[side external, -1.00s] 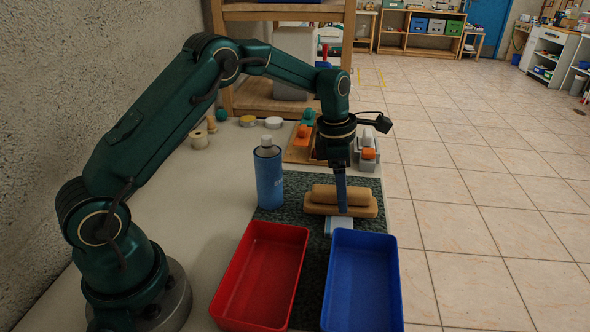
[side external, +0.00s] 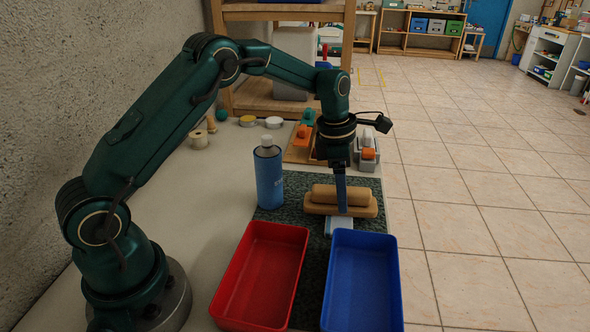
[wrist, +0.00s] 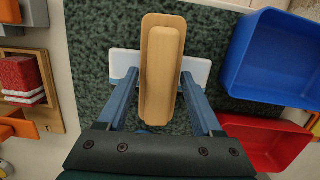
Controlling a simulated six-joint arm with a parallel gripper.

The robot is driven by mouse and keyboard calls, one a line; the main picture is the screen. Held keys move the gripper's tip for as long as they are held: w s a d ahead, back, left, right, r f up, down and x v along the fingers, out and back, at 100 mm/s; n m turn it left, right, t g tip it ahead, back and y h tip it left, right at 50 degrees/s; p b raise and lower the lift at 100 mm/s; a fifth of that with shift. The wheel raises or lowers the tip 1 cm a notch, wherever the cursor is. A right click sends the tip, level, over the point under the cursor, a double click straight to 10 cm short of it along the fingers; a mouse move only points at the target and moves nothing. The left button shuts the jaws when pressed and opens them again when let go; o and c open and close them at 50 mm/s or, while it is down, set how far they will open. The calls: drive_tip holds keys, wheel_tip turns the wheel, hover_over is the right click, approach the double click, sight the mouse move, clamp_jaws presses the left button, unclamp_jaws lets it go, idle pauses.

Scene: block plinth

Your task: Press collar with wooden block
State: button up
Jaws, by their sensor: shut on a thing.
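The wooden block (side external: 318,209) is a tan piece with a flat lower board and a rounded bar along its top. It also shows in the wrist view (wrist: 163,62), long side running away from me. My gripper (side external: 341,208) points straight down and is shut on the block's rounded bar, one blue finger on each side in the wrist view (wrist: 159,76). A pale, flat plinth-like piece (side external: 333,229) lies under the block and sticks out on both sides of it in the wrist view (wrist: 199,70). I cannot make out a collar; the block may hide it.
A red tray (side external: 226,292) and a blue tray (side external: 362,237) stand close in front on the dark speckled mat (side external: 293,188). A blue bottle (side external: 269,180) stands left of the block. Orange and grey parts (side external: 366,155) sit behind.

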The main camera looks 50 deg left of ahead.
drive_tip(key=shift+s+f, duration=0.15)
drive_tip(key=shift+r, duration=4.15)
